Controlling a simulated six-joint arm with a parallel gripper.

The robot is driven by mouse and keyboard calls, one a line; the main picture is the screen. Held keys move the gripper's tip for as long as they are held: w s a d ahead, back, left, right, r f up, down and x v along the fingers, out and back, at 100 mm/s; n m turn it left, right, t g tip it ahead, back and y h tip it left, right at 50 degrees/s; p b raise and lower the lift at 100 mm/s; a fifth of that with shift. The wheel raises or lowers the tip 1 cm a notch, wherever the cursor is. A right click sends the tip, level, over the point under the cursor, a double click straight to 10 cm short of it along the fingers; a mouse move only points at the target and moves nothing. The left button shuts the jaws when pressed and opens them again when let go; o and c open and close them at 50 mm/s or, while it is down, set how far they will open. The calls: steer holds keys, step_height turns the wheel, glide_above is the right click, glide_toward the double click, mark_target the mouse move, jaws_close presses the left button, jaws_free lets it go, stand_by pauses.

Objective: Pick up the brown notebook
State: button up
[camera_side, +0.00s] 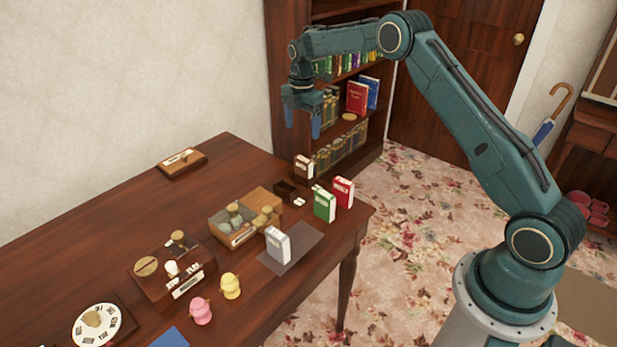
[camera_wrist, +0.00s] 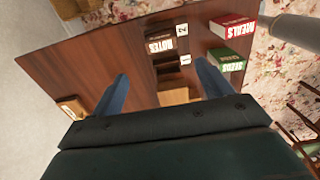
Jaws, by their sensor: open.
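The brown notebook (camera_side: 304,167) is small and dark brown with pale lettering. It stands upright near the far edge of the table in the side view, and in the wrist view the brown notebook (camera_wrist: 160,46) reads "NOTES". My gripper (camera_side: 303,119) is open and empty, high above the table's far end. In the wrist view my gripper (camera_wrist: 160,82) has its two blue fingers spread wide, with the notebook beyond the gap between them. Nothing is between the fingers.
A red box (camera_side: 343,191) and a green box (camera_side: 325,205) stand right of the notebook. A dark holder (camera_side: 290,192) sits in front of it. A white box (camera_side: 278,246) stands on a grey mat (camera_side: 306,241). A bookshelf (camera_side: 345,97) rises behind.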

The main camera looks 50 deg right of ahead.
mark_target(303, 159)
steer(key=shift+f, duration=3.95)
steer(key=shift+f, duration=0.1)
steer(key=shift+s+f, duration=0.1)
steer(key=shift+f, duration=2.35)
steer(key=shift+c, duration=0.2)
steer(key=c, duration=1)
